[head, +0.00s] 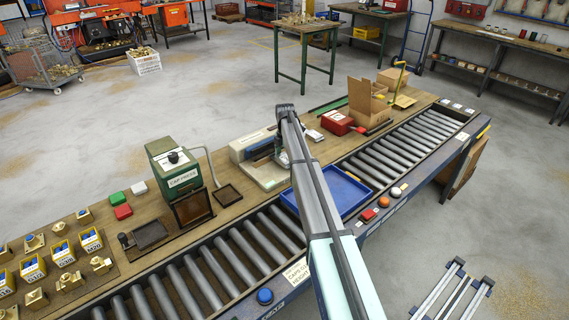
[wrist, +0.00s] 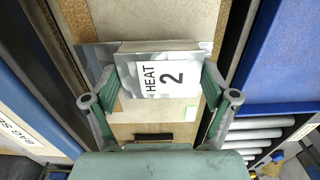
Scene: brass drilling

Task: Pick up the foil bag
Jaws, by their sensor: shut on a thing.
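The foil bag (wrist: 188,55) is silver with a white label reading "HEAT 2". It shows in the wrist view between the two green-padded fingers of my gripper (wrist: 161,82). The fingers are shut on the bag's sides. A beige surface lies beneath it; I cannot tell whether the bag touches it. In the head view my arm covers most of the gripper and the bag, over a beige machine (head: 262,172) on the bench.
A blue tray (head: 352,205) on the roller conveyor (head: 262,235) stands just right of my arm. A green cap press (head: 172,165) stands to the left. A red box (head: 337,122) and an open cardboard box (head: 366,100) stand further back.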

